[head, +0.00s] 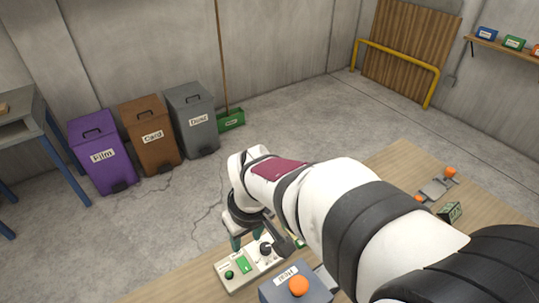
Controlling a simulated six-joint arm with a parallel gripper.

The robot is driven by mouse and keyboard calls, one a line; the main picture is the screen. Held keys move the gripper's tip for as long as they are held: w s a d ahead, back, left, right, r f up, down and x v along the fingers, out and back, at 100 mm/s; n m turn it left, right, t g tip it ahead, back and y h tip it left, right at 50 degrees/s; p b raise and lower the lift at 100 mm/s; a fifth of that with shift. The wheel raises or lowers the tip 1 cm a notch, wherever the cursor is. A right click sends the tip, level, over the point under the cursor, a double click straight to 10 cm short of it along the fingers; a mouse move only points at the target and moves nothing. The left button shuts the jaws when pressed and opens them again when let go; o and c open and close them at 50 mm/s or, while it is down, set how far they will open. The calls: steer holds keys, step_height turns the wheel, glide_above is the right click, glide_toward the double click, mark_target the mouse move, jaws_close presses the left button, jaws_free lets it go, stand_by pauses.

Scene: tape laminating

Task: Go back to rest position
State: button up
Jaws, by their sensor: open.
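My gripper (252,238) is at the lower middle of the head view, at the end of my white and black arm. It is open, with green fingers pointing down. It hovers over or close to a pale control panel (232,283) with a green round button, a green label and a dark knob. I cannot tell whether the fingers touch the panel. My arm reaches in from the lower right and hides much of the table.
A grey-blue box labelled "Heat" (284,275) with an orange knob stands beside the panel on the wooden table (180,281). A device with orange knobs (439,187) and a small green box (450,212) are at the right. Purple, brown and grey bins stand on the floor behind.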

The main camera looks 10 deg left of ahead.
steer(key=s+d+r+m+g, duration=0.1)
steer(key=s+d+r+m, duration=0.2)
steer(key=s+d+m, duration=1.1)
steer(key=s+d, duration=0.3)
steer(key=shift+d+r+m+g, duration=0.2)
steer(key=shift+m+g, duration=0.1)
steer(key=shift+g, duration=0.1)
stand_by(0.5)
